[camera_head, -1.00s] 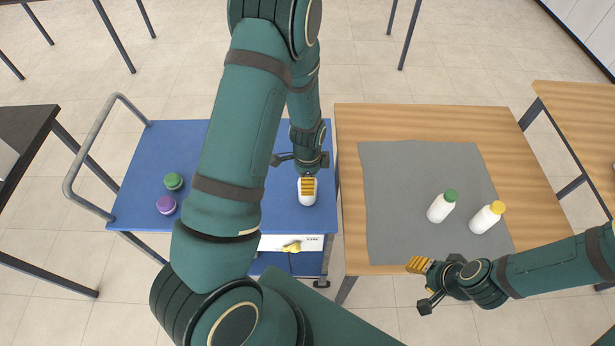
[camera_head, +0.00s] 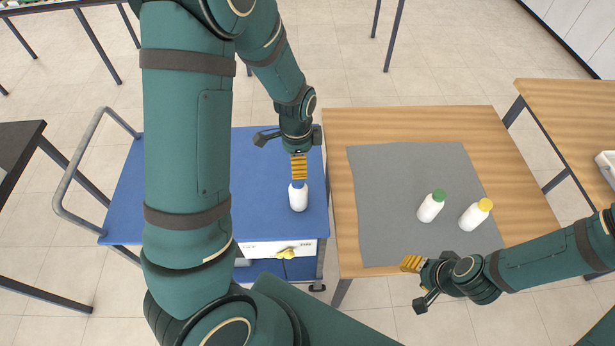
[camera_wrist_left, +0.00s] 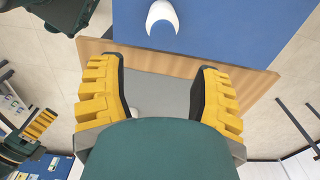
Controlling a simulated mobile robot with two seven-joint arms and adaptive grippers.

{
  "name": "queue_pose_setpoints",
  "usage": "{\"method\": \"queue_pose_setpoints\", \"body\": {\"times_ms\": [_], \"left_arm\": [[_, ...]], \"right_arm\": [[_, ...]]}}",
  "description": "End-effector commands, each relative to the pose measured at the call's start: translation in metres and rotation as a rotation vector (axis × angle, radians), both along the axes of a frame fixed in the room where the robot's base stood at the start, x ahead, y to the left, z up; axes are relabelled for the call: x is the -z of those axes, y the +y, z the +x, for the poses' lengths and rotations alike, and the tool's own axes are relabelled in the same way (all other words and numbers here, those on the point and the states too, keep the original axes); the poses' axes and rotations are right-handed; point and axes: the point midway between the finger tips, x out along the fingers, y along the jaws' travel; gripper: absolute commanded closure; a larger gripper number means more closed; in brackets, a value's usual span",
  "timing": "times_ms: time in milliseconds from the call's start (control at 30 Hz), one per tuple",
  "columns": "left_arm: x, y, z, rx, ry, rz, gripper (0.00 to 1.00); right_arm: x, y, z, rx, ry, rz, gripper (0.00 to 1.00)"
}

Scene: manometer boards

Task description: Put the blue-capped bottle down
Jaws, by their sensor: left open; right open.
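The blue-capped bottle (camera_head: 299,199) is white and stands upright on the blue top of the cart, near its right edge. My left gripper (camera_head: 299,166) is open, just behind and above the bottle in the head view, and its fingers partly cover the cap there. In the left wrist view the bottle (camera_wrist_left: 162,12) shows at the top edge, ahead of the spread yellow fingers (camera_wrist_left: 162,95) and not between them. My right gripper (camera_head: 412,264) is open and empty at the front edge of the wooden table.
The blue cart top (camera_head: 262,160) is partly hidden by my left arm. On the wooden table (camera_head: 340,180), a grey mat (camera_head: 390,190) holds a green-capped bottle (camera_head: 431,207) and a yellow-capped bottle (camera_head: 475,215). The left part of the mat is clear.

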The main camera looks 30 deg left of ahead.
Motion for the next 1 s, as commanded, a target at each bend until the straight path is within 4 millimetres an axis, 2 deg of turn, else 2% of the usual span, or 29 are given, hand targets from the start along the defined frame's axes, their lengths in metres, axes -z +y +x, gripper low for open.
{"method": "queue_pose_setpoints", "body": {"times_ms": [167, 300, 400, 500, 667, 1000], "left_arm": [[0.051, -0.046, -0.022, -0.268, -0.013, -0.101, 0.36], [0.090, -0.097, -0.050, -0.618, -0.010, -0.232, 0.36], [0.104, -0.127, -0.069, -0.849, 0.008, -0.313, 0.36], [0.109, -0.146, -0.081, -1.020, 0.028, -0.372, 0.36], [0.111, -0.159, -0.088, -1.140, 0.041, -0.414, 0.36], [0.114, -0.159, -0.088, -1.145, 0.041, -0.415, 0.36]], "right_arm": [[0.000, 0.000, 0.000, 0.000, 0.000, 0.000, 0.53], [0.000, 0.000, 0.000, 0.000, 0.000, 0.000, 0.53], [0.000, 0.000, 0.000, 0.000, 0.000, 0.000, 0.53], [0.000, 0.000, 0.000, 0.000, 0.000, 0.000, 0.53], [0.000, 0.000, 0.000, 0.000, 0.000, 0.000, 0.53], [0.003, 0.000, 0.000, 0.000, 0.000, 0.000, 0.53]]}}
